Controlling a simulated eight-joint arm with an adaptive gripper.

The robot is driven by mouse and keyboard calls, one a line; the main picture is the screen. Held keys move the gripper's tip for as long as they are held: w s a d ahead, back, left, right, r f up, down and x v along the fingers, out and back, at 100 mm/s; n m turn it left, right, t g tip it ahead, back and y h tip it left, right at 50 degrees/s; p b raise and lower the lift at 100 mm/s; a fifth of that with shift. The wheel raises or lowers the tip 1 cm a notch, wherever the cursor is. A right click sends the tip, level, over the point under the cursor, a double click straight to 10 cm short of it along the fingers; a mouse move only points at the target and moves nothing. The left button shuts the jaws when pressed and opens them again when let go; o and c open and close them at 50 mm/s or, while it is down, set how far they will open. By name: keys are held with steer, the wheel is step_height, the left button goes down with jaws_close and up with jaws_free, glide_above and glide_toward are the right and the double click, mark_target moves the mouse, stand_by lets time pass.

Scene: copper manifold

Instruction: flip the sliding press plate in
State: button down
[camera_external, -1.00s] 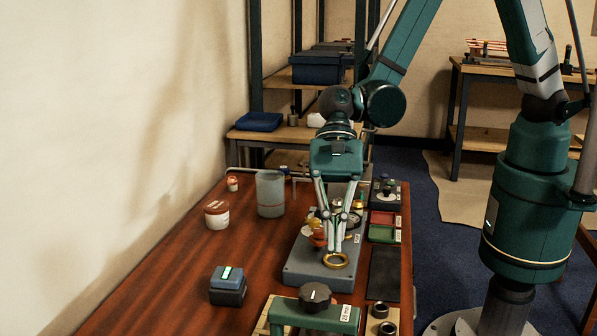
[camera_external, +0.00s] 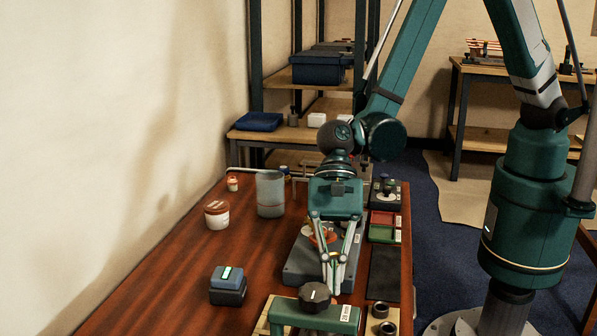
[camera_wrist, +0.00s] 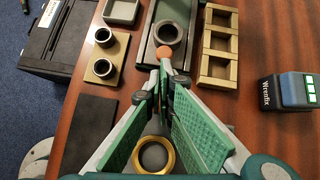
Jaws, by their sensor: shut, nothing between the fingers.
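The green press frame (camera_external: 290,313) with a black knob (camera_external: 315,296) on top stands at the near end of the table. In the wrist view, a long grey-green frame (camera_wrist: 145,45) holding a dark round ring (camera_wrist: 168,32) lies beyond my fingers. A small salmon disc (camera_wrist: 173,54) is at its near end; I cannot tell for certain which part is the sliding press plate. My gripper (camera_external: 331,290) is shut and empty, pointing down just behind the knob. In the wrist view, my fingertips (camera_wrist: 167,68) meet just short of the disc; contact is unclear.
A brass ring (camera_wrist: 154,155) sits on the grey base under my gripper. A block with two dark cups (camera_wrist: 103,55) and a slotted wooden holder (camera_wrist: 217,45) flank the frame. A blue box (camera_external: 228,285) stands left.

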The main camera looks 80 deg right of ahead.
steer(key=a, duration=1.3)
steer(key=shift+a+b, duration=0.3)
steer(key=shift+b, duration=0.05)
steer(key=shift+r, duration=0.1)
steer(key=p+v, duration=0.2)
steer(key=v, duration=0.8)
steer(key=shift+p, duration=0.4)
